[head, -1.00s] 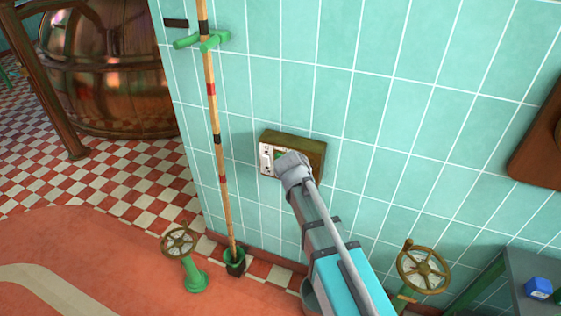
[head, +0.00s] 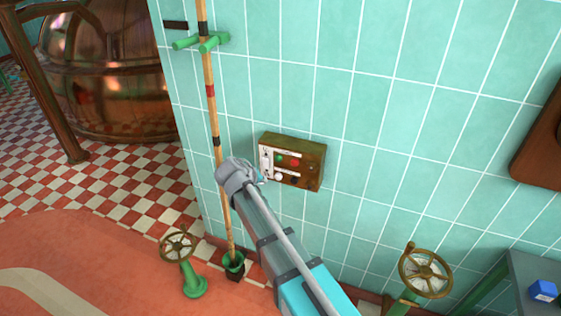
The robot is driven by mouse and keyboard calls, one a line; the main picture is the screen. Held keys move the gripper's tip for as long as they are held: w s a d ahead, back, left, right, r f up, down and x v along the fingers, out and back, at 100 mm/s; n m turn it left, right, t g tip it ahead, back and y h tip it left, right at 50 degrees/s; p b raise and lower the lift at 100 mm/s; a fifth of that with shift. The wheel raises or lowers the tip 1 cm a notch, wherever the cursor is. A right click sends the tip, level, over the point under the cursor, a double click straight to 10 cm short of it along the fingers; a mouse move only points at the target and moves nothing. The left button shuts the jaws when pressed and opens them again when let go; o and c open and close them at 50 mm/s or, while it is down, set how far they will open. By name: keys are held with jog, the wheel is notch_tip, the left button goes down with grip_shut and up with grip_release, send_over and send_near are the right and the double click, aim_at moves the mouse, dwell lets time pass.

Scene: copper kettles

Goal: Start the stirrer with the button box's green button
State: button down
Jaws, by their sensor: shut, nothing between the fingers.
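The button box (head: 310,160) is a brassy box on the teal tiled wall, in the middle of the head view. Its face shows a green button (head: 281,159), a red button (head: 295,162), a pale knob and a dark knob below them, and a white strip at the left. My gripper (head: 262,178) is shut and empty, at the box's lower left corner in the picture. The wrist hides most of the fingers, and I cannot tell whether they touch the box. The green button is in clear view, up and right of the gripper.
A banded wooden pole (head: 213,120) stands in a green cup (head: 234,262) by the wall, behind my wrist. Handwheels stand at the lower left (head: 178,244) and lower right (head: 425,270). A blue block (head: 542,291) lies on a grey table. A copper kettle (head: 105,70) is at the back left.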

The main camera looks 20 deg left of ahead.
aim_at(278, 162)
jog(key=shift+w, duration=0.15)
jog(key=shift+w+d, duration=0.2)
jog(key=shift+w, duration=1.9)
jog(key=shift+w+d, duration=0.15)
jog(key=shift+w, duration=1.95)
jog(key=shift+w, duration=0.25)
jog(key=shift+w, duration=0.25)
jog(key=shift+w, duration=0.45)
jog(key=shift+s, duration=0.9)
jog(key=shift+s+a, duration=0.2)
jog(key=shift+s, duration=2.3)
